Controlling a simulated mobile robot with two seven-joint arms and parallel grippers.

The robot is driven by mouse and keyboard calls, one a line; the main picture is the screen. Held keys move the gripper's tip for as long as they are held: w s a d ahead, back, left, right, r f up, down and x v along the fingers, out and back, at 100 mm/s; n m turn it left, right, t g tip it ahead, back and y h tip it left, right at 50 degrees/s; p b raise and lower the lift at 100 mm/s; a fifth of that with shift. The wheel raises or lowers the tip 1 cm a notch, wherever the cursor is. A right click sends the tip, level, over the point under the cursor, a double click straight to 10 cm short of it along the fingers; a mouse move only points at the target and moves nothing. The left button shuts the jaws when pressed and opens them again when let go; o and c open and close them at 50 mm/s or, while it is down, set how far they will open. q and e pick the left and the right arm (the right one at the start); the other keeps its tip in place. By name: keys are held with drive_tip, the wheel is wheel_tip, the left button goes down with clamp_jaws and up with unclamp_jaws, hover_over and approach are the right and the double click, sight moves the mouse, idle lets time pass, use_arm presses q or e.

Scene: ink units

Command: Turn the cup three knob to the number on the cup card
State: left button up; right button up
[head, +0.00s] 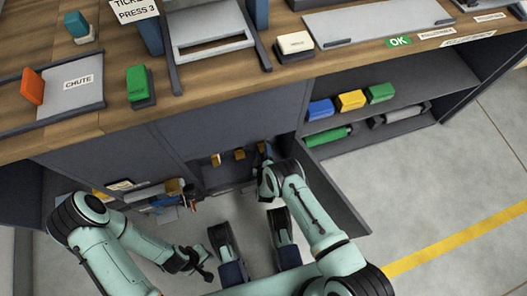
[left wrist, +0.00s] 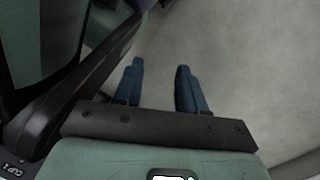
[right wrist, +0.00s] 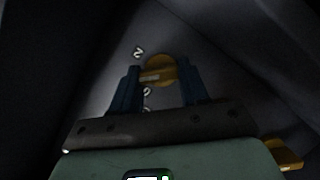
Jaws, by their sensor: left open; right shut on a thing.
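Three yellow knobs sit in a row inside the dark open compartment under the counter: a left one (head: 215,160), a middle one (head: 239,154) and a right one (head: 262,147). My right gripper (head: 265,160) reaches in at the right one. In the right wrist view my right gripper (right wrist: 158,85) is shut on a round yellow knob (right wrist: 158,68), with pale numerals around it, one looking like a 2. Another yellow knob (right wrist: 284,155) shows at lower right. My left gripper (left wrist: 160,68) is open and empty over the floor. I cannot make out the cup card.
An open door panel (head: 335,185) stands right of the compartment. A shelf beyond it holds blue, yellow and green blocks (head: 350,100). Several small items (head: 165,192) sit low left of the compartment. The wooden counter (head: 190,85) overhangs above. Floor is clear at right.

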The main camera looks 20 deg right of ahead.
drive_tip(key=shift+d+r+m+y+p, duration=0.15)
drive_tip(key=shift+m+y+p, duration=0.2)
drive_tip(key=shift+m, duration=0.25)
drive_tip(key=shift+m+g+y+p, duration=0.4)
drive_tip(key=shift+m+y, duration=0.25)
drive_tip(key=shift+m, duration=0.35)
drive_tip(key=shift+d+m+y, duration=0.1)
drive_tip(key=shift+m+y, duration=0.5)
drive_tip(key=shift+m, duration=0.1)
use_arm(q)
drive_tip(key=shift+t, duration=0.7)
drive_tip(key=shift+w+d+r, duration=0.15)
drive_tip(key=shift+w+r, duration=0.45)
drive_tip(key=shift+w, duration=0.35)
drive_tip(key=shift+w+d+r, duration=0.1)
drive_tip(key=shift+w+r, duration=0.45)
drive_tip(key=shift+w, duration=0.4)
use_arm(e)
drive_tip(key=shift+m+y, duration=0.3)
drive_tip(key=shift+m, duration=0.3)
drive_tip(key=o, duration=1.1)
drive_tip(key=shift+c, duration=0.2)
use_arm(q)
drive_tip(key=shift+s, duration=0.1)
